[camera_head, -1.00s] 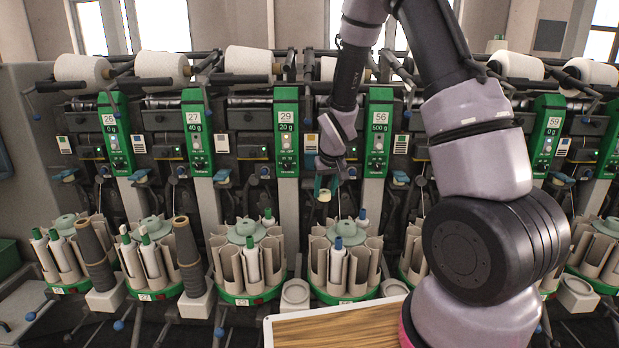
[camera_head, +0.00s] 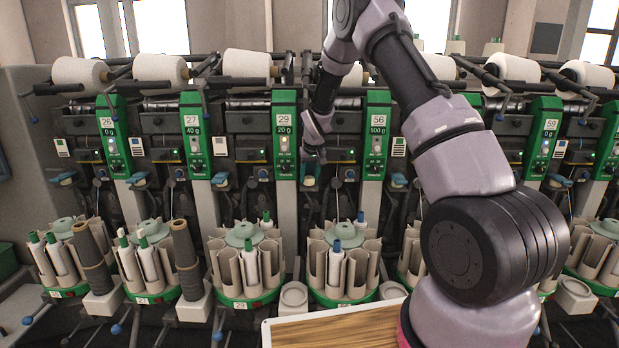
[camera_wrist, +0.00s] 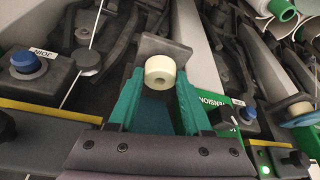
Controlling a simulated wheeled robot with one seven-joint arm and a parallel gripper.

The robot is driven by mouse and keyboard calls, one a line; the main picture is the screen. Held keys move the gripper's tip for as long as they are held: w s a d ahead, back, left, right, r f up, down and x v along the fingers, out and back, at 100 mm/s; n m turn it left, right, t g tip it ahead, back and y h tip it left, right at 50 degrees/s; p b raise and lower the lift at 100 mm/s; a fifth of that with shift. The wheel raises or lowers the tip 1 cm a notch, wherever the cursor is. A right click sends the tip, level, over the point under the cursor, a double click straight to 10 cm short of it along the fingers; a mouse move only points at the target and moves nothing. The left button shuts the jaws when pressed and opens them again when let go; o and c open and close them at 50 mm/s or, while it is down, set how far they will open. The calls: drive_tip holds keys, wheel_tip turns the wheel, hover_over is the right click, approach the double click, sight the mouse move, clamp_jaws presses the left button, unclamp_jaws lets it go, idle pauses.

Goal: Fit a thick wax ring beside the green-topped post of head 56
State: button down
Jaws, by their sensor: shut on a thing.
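In the head view my gripper (camera_head: 315,157) is small, in front of the machine between the panels of heads 29 and 56. The green panel of head 56 (camera_head: 377,140) stands just right of the gripper. I cannot pick out a green-topped post at head 56 in either view.
A blue-topped knob (camera_wrist: 25,62) and a dark knob (camera_wrist: 88,62) lie left of the fingers. Another cream ring (camera_wrist: 299,108) shows at right. Below head 56 stands a round bobbin magazine (camera_head: 345,262). A wood-topped tray (camera_head: 335,326) is in front.

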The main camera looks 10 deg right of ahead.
drive_tip(key=shift+f, duration=0.2)
drive_tip(key=shift+c, duration=1.7)
unclamp_jaws()
drive_tip(key=s+d+r+m+t, duration=0.1)
drive_tip(key=s+d+r, duration=0.1)
drive_tip(key=s+r, duration=1.1)
drive_tip(key=s+d+r+m, duration=0.25)
drive_tip(key=s+r, duration=0.75)
drive_tip(key=r, duration=0.7)
drive_tip(key=s+d+r+m+t+y, duration=0.1)
drive_tip(key=s+r, duration=0.1)
drive_tip(key=s, duration=1.9)
drive_tip(key=shift+r+t+y, duration=0.15)
drive_tip(key=shift+t+y, duration=0.15)
drive_tip(key=shift+t, duration=0.1)
